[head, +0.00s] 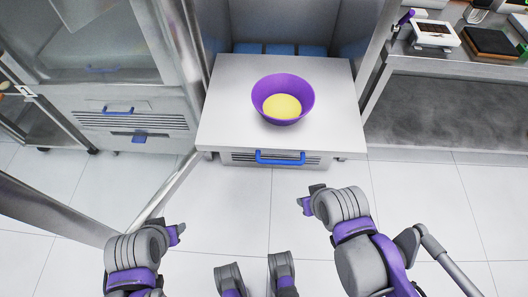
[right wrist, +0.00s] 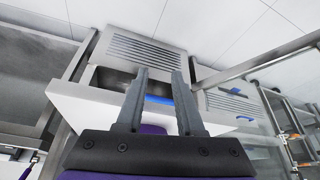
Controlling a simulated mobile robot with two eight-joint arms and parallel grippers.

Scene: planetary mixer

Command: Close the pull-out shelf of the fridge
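The pull-out shelf (head: 230,110) of the fridge is a pale slab that sticks out at the centre of the head view. A purple bowl (head: 283,88) with yellow contents stands on it. A blue handle (head: 280,157) sits on the vented front below the slab. My right gripper (head: 308,200) is in front of the shelf, lower right of the handle and apart from it. In the right wrist view its two fingers (right wrist: 157,78) are spread and empty, pointing towards the shelf front. My left gripper (head: 176,235) is at lower left, away from the shelf; its opening is unclear.
Another cabinet with a vented drawer front and blue handle (head: 118,110) stands at the left. A metal door edge runs diagonally left of the shelf. A counter with a scale (head: 434,34) is at the right. The tiled floor (head: 240,200) before the shelf is clear.

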